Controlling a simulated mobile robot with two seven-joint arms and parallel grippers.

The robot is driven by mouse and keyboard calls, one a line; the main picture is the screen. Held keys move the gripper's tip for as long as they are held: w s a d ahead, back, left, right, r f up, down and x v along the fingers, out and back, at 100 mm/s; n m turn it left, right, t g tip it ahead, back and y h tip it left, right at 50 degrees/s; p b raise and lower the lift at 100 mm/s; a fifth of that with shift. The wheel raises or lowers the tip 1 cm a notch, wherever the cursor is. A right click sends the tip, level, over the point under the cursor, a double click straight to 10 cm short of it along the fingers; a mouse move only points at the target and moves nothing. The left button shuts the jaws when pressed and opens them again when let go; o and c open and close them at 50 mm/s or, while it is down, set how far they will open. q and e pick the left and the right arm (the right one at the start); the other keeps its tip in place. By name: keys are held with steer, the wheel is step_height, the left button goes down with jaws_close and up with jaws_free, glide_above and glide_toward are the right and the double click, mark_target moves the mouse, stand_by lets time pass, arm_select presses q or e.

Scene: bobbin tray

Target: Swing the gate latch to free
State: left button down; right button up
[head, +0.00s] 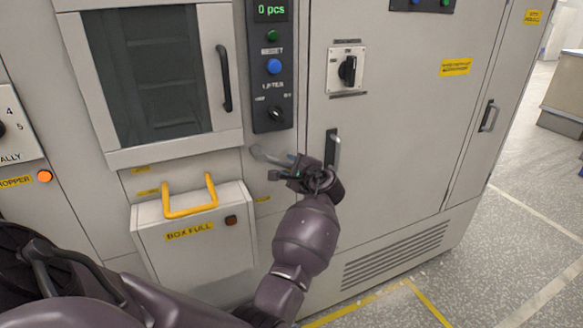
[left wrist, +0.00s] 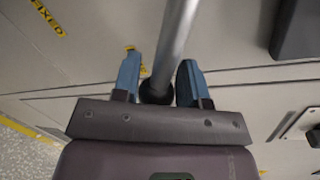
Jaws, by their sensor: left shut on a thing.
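The gate latch (head: 268,156) is a grey metal lever on the cabinet front, right of the windowed door. Its bar also shows in the left wrist view (left wrist: 177,35), running down between the blue fingers to a dark end. My left gripper (head: 288,173) is shut on the latch near that end and hides part of it in the head view; its fingers show in the left wrist view (left wrist: 158,78). A yellow FIXED label (left wrist: 47,17) lies left of the bar. Another yellow label (left wrist: 138,62) is partly hidden behind the fingers. My right gripper is not in view.
A black door handle (head: 333,150) stands just right of my left gripper. The BOX FULL bin (head: 240,260) with a yellow handle (head: 190,212) projects at lower left. A control panel (head: 270,90) is above the latch. Open floor (head: 500,250) lies at right.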

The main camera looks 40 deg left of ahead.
arm_select(q)
steer(key=shift+r, duration=0.2)
steer(key=c, duration=0.7)
jaws_free()
steer(key=shift+f, duration=0.1)
steer(key=shift+d, duration=0.1)
steer(key=v, duration=1)
steer(key=shift+s+d, duration=0.15)
steer(key=shift+d, duration=0.1)
